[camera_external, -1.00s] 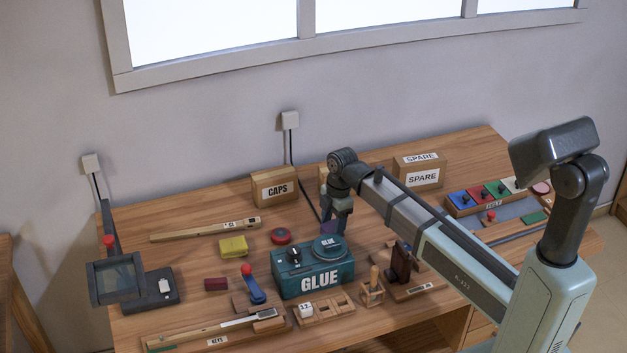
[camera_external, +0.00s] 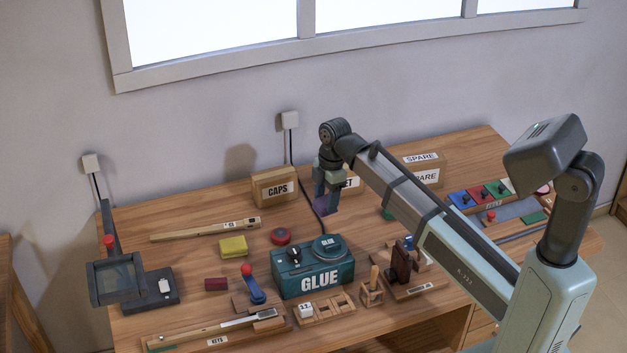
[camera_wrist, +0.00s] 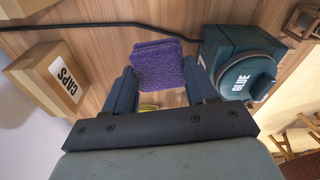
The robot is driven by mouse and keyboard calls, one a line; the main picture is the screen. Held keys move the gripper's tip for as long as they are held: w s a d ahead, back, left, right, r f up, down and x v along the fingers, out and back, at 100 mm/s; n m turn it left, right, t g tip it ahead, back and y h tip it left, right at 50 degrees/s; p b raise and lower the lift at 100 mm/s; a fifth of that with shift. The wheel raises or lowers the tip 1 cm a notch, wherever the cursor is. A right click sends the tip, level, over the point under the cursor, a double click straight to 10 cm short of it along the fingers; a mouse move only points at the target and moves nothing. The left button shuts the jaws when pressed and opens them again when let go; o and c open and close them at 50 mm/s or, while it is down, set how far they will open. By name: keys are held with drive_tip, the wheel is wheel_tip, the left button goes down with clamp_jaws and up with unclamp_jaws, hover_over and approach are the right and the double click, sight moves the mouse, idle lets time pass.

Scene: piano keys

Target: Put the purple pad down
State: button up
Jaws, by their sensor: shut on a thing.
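The purple pad (camera_wrist: 158,66) is a square, rough-textured block between my gripper's two fingers in the wrist view. In the external view, the pad (camera_external: 320,207) shows at the fingertips, above the table behind the glue box. My gripper (camera_external: 325,203) points down and is shut on the pad. Its fingers (camera_wrist: 160,75) also show on either side of the pad in the wrist view. The gap between the pad's underside and the table is hard to judge.
The teal glue box (camera_external: 318,281) stands in front of the gripper. The caps box (camera_external: 275,188) stands to the left. A black cable (camera_wrist: 60,28) runs along the table close by. A yellow block (camera_external: 233,246) and red round piece (camera_external: 280,236) lie left. Bare wood surrounds them.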

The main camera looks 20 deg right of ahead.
drive_tip(key=w+a+m, duration=0.2)
drive_tip(key=w+a, duration=0.1)
drive_tip(key=a, duration=3.5)
drive_tip(key=shift+w+a+f, duration=0.1)
drive_tip(key=shift+f, duration=4.85)
drive_tip(key=shift+f, duration=0.15)
drive_tip(key=o, duration=1)
drive_tip(key=shift+o, duration=0.2)
wheel_tip(320, 180, up, 12)
drive_tip(key=d, duration=0.1)
drive_tip(key=shift+d, duration=0.25)
